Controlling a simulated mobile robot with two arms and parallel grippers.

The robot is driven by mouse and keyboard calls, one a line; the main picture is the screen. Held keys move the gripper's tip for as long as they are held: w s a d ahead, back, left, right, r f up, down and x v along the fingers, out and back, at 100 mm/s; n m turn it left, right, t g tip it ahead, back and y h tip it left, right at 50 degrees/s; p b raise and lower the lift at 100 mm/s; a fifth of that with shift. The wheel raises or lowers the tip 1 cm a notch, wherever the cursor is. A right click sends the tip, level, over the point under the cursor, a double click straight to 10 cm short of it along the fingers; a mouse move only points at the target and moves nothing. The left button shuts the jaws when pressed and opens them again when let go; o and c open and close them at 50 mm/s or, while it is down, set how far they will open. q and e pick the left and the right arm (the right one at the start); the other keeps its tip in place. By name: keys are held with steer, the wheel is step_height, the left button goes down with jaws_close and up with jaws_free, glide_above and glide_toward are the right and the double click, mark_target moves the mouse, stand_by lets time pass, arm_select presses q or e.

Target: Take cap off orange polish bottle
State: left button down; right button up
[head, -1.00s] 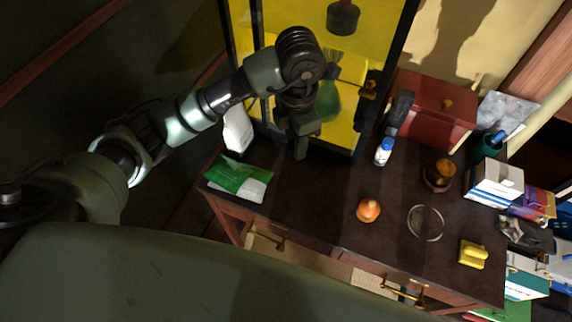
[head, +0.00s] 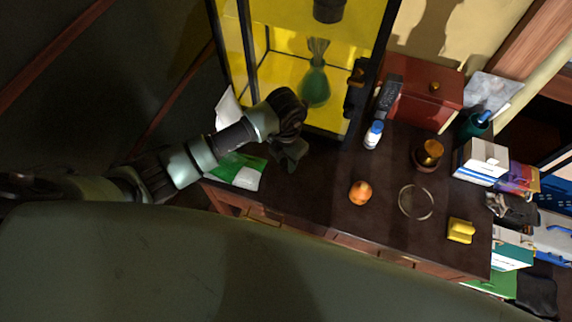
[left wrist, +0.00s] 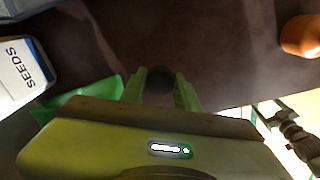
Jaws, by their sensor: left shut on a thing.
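The orange bottle (head: 360,193) stands on the dark tabletop; part of it also shows at the right edge of the left wrist view (left wrist: 301,36). I cannot make out a cap on it. My left gripper (head: 289,160) is above the table, to the left of the orange bottle and apart from it. In the left wrist view its green fingers (left wrist: 160,88) are shut on a small dark round thing (left wrist: 158,80). Whether this is the cap I cannot tell for sure. My right gripper is not in view.
A green packet (head: 228,168) and a white seeds box (left wrist: 18,68) lie left of the gripper. A blue-capped white bottle (head: 372,136), a brown jar (head: 427,156), a glass dish (head: 415,202) and a yellow object (head: 461,230) surround the orange bottle. A yellow glass cabinet (head: 290,105) stands behind.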

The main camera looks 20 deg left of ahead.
mark_target(286, 168)
arm_select(q)
steer(key=shift+f, duration=2.05)
steer(key=shift+f, duration=0.1)
steer(key=c, duration=1.1)
jaws_free()
steer(key=shift+o, duration=0.2)
